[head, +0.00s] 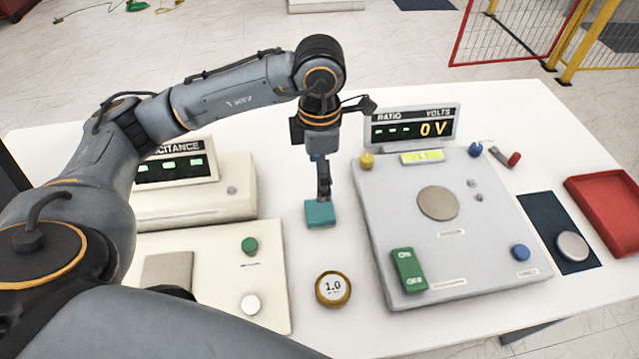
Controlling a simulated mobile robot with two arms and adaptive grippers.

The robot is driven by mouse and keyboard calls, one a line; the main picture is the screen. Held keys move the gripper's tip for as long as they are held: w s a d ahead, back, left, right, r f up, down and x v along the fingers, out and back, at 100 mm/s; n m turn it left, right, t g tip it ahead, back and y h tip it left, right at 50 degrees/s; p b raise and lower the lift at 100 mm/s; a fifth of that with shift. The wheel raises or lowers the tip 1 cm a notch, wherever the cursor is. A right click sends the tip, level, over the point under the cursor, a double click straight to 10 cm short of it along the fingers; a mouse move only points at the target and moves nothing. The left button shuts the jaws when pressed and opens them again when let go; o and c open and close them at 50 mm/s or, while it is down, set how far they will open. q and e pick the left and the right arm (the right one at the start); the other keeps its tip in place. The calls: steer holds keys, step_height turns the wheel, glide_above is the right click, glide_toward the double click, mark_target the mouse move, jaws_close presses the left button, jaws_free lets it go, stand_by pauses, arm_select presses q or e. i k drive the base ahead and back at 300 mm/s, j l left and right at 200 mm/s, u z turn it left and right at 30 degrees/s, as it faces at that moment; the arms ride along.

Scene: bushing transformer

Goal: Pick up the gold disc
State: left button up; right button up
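The gold disc (333,289), with a white face marked 1.0 and a gold rim, lies flat on the white table between the cream panel and the grey ratio console. My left gripper (321,195) points down above the table, behind the disc and apart from it. It is seen edge-on, so its opening does not show. A teal block-like piece (320,214) is at its fingertips; I cannot tell whether it is held or part of the gripper. My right gripper is not in view.
The grey console (470,245) with knobs, a green switch (408,270) and a volt display (412,129) stands right of the disc. The cream panel (205,310) is left. A silver disc (572,246) on a dark mat and a red tray (610,205) are far right.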

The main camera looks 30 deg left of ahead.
mark_target(333, 289)
steer(key=k+l, duration=0.5)
steer(key=k, duration=0.15)
steer(key=k+l, duration=0.5)
steer(key=k, duration=0.2)
